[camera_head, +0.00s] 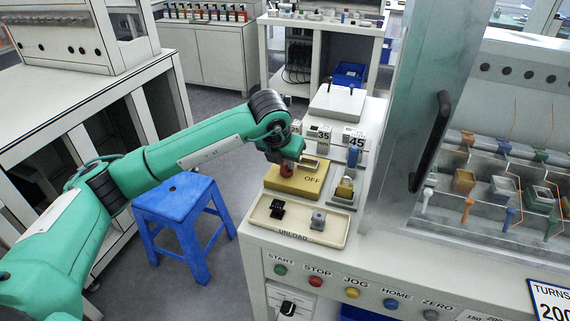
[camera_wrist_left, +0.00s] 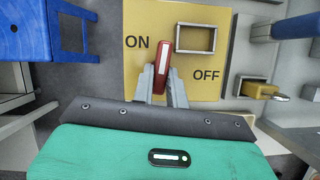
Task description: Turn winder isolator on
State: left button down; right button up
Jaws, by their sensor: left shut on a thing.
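The winder isolator is a yellow plate (camera_head: 290,187) on the machine's ledge, and it fills the upper middle of the left wrist view (camera_wrist_left: 140,20). ON is printed on its left and OFF on its right there. Its red handle (camera_wrist_left: 162,66) stands between the two words, closer to ON and slightly tilted. A small red part of the handle (camera_head: 286,171) shows in the head view. My left gripper (camera_wrist_left: 162,92) is shut on the red handle; it also shows in the head view (camera_head: 287,158). The right gripper is not in view.
A hollow rectangular frame (camera_wrist_left: 195,38) stands beside the handle. A brass padlock (camera_head: 345,187) is right of the plate. The UNLOAD tray (camera_head: 270,228) lies in front, above a row of buttons. A tall grey door post (camera_head: 410,120) rises at the right. A blue stool (camera_head: 178,200) stands left.

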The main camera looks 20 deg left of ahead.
pick_arm(q)
jog(key=shift+r+n+y+b, duration=0.1)
jog(key=shift+n+y+b, duration=0.2)
jog(key=shift+n, duration=0.5)
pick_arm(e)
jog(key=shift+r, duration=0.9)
pick_arm(q)
jog(key=c, duration=1.4)
grip_release()
jog(key=v, duration=1.3)
jog(key=shift+s+r, duration=0.2)
jog(key=shift+r, duration=0.05)
